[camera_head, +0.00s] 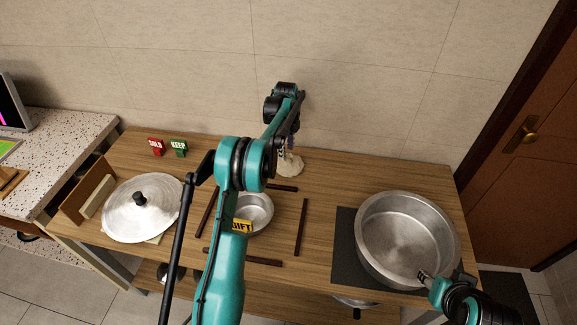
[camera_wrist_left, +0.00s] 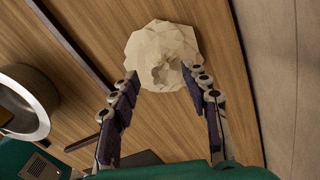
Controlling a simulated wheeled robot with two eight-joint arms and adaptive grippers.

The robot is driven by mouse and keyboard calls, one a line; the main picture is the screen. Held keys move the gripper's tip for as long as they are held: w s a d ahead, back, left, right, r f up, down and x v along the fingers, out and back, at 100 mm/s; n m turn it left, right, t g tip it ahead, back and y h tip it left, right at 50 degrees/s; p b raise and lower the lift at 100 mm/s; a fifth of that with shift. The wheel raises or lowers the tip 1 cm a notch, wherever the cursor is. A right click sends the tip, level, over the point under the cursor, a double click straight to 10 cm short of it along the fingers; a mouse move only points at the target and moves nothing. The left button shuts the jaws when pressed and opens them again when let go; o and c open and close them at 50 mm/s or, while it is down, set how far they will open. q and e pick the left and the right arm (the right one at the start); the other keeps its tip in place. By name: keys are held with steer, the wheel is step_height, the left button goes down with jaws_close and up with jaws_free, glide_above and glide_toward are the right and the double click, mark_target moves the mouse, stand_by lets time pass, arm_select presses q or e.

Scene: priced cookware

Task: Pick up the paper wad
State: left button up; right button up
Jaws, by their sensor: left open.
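The paper wad (camera_head: 291,164) is a crumpled cream lump on the wooden table near the wall. In the left wrist view the paper wad (camera_wrist_left: 163,52) lies just beyond and partly between the fingertips. My left gripper (camera_head: 287,150) reaches down over it, and its arm hides part of the table. In the left wrist view my left gripper (camera_wrist_left: 168,82) is open with nothing held. My right gripper (camera_head: 425,277) is at the front right, by the rim of the large pot (camera_head: 392,270); whether its fingers are apart is too small to tell.
A small pot (camera_head: 257,212) with a yellow tag sits amid dark strips (camera_head: 301,227). A round lid (camera_head: 125,215) leans at the left near a wooden rack (camera_head: 82,196). Red (camera_head: 155,147) and green (camera_head: 179,149) signs stand at the back. The wall is close behind the wad.

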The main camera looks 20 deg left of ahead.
mark_target(288, 155)
arm_select(q)
steer(key=f, duration=0.1)
steer(key=f+b, duration=0.1)
steer(key=f, duration=0.2)
steer(key=shift+w+d+f, duration=0.15)
steer(key=shift+d+f, duration=0.1)
steer(key=shift+r, duration=0.15)
steer(key=shift+c, duration=0.2)
steer(key=c, duration=1)
